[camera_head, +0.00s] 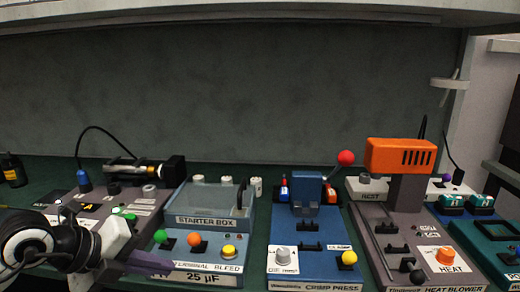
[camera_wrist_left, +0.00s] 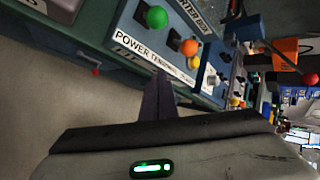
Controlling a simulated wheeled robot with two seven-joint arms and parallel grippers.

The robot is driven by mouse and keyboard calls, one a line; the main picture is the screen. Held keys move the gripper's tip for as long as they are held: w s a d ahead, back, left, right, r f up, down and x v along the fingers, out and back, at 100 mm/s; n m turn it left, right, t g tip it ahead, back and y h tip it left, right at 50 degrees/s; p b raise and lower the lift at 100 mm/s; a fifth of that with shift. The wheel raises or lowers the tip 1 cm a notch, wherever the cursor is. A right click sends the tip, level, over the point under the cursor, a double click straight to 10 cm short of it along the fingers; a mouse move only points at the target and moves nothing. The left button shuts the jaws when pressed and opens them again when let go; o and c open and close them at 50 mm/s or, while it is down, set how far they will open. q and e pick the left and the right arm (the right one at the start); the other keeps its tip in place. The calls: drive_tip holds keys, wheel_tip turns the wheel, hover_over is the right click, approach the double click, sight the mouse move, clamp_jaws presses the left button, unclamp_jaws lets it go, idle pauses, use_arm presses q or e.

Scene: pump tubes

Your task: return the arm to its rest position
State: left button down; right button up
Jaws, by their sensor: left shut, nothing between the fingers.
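My left gripper (camera_head: 148,263) comes in from the lower left in the head view, its dark purple fingers in front of the starter box's lower left corner. It is shut and empty. In the left wrist view its fingers (camera_wrist_left: 158,97) show together, close to the labelled front edge of the bench unit. I cannot tell whether they touch it. The starter box (camera_head: 207,222) has green, orange and yellow knobs on its front panel. My right gripper is not in view.
A blue crimp press (camera_head: 311,238) with a red-knobbed lever stands in the middle. An orange heat blower (camera_head: 400,156) is to its right. A grey unit (camera_head: 112,196) with a cable lies behind my left arm. A shelf (camera_head: 220,14) overhangs the bench. The space above the devices is mostly clear.

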use_arm(q)
drive_tip(key=s+d+r+n+t+h+p, duration=0.1)
drive_tip(key=s+d+n+h, duration=0.1)
drive_tip(key=s+d+h, duration=0.4)
drive_tip(key=s+d+r+n+t+h, duration=0.1)
drive_tip(key=d+r+n+h, duration=0.1)
drive_tip(key=d+h, duration=0.5)
drive_tip(key=a+f+n+t+y+p, duration=0.1)
drive_tip(key=a+f+n+t+y, duration=0.3)
drive_tip(key=f+n+y, duration=0.4)
drive_tip(key=a+f+n+t+y, duration=0.3)
drive_tip(key=a+f+n+y, duration=0.3)
drive_tip(key=n, duration=0.4)
drive_tip(key=s+d+f+n+g+y, duration=0.1)
drive_tip(key=s+f+n+g, duration=0.4)
drive_tip(key=s+f, duration=1.1)
wheel_tip(320, 180, down, 3)
drive_tip(key=shift+r+g+y+p, duration=0.1)
drive_tip(key=shift+g+y+p, duration=0.25)
drive_tip(key=shift+g+y, duration=0.6)
drive_tip(key=shift+d+g+h, duration=0.1)
drive_tip(key=shift+g+h, duration=0.15)
